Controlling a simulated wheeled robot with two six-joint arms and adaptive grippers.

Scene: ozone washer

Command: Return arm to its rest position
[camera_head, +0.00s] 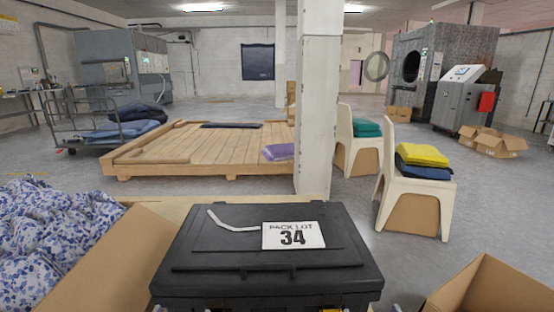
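Neither of my grippers can be made out in the head view, and no arm link shows clearly. A few small parts cut off by the bottom edge, near the front of a black case (220,262), are too little to identify. The case is shut and sits right in front of me. A white label (293,235) reading "PACK LOT 34" and a pale curved strip (232,222) lie on its lid.
An open cardboard box (118,262) and blue-patterned cloth (50,235) are at the left, another open box (490,285) at the lower right. A white pillar (316,120) stands behind the case. Beyond are a wooden platform (215,150), chairs with folded cloths (415,190) and machines.

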